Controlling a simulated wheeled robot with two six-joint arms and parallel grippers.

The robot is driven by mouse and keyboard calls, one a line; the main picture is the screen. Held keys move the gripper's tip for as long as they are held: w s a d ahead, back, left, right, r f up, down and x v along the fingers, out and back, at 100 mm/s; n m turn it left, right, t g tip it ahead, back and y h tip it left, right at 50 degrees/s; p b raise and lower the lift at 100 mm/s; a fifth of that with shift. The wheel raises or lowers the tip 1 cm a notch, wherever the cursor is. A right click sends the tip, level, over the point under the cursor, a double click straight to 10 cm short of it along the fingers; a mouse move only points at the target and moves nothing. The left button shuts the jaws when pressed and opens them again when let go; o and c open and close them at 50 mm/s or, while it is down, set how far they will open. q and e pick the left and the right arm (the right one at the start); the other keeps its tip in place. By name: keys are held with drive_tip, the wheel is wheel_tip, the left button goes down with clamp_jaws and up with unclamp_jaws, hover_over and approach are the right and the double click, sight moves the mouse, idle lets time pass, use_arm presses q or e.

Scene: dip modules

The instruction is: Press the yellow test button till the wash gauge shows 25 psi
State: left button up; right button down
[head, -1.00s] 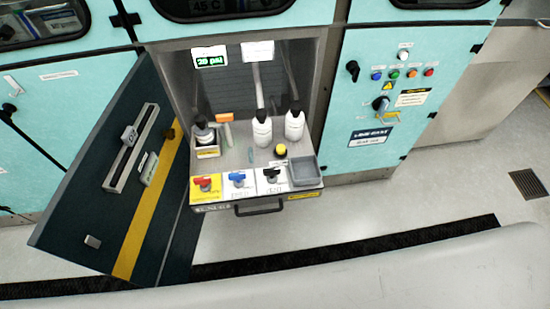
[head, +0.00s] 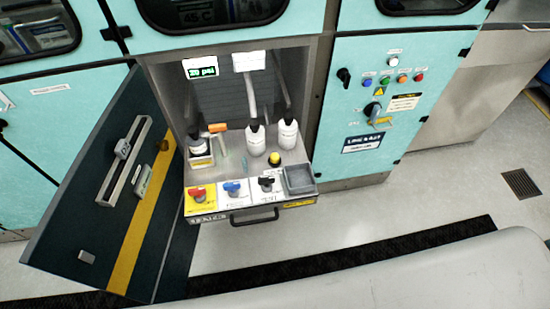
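A yellow round button (head: 275,158) on a dark base sits on the pulled-out tray shelf (head: 235,160) of the open cabinet, right of centre. Neither of my grippers is in view, and nothing touches the button.
Two white bottles (head: 256,141) stand behind the button. Red (head: 197,192), blue (head: 233,188) and black (head: 267,183) valve handles line the tray front beside a grey bin (head: 299,180). An open dark door (head: 110,190) hangs at left. A control panel (head: 385,90) is at right.

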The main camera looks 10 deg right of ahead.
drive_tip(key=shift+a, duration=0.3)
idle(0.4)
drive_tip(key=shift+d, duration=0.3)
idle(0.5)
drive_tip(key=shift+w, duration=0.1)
